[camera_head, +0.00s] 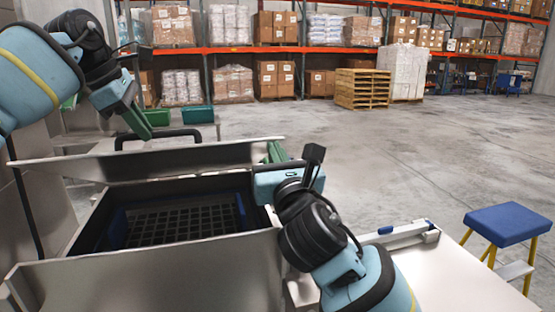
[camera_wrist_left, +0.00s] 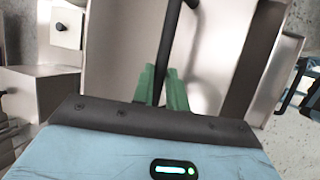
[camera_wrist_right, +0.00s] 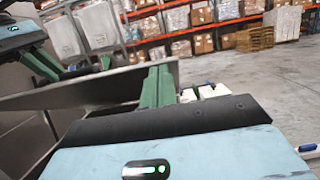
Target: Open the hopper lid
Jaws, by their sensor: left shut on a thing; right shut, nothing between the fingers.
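The hopper lid (camera_head: 190,158) is a wide metal panel, raised at the back of the open hopper (camera_head: 150,285). Its black handle (camera_head: 158,135) shows above the panel's upper edge. My left gripper (camera_head: 140,124) is shut on the handle; in the left wrist view the green fingers (camera_wrist_left: 160,82) close around the black bar (camera_wrist_left: 170,45). My right gripper (camera_head: 275,152) is shut and empty at the lid's right end. In the right wrist view its fingers (camera_wrist_right: 157,85) overlap the lid (camera_wrist_right: 95,90); I cannot tell whether they touch it.
A black grid (camera_head: 185,222) lies inside the hopper. A white table (camera_head: 450,270) is at the right front, with a blue-topped stool (camera_head: 508,223) beyond. Green bins (camera_head: 199,115) stand behind the lid.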

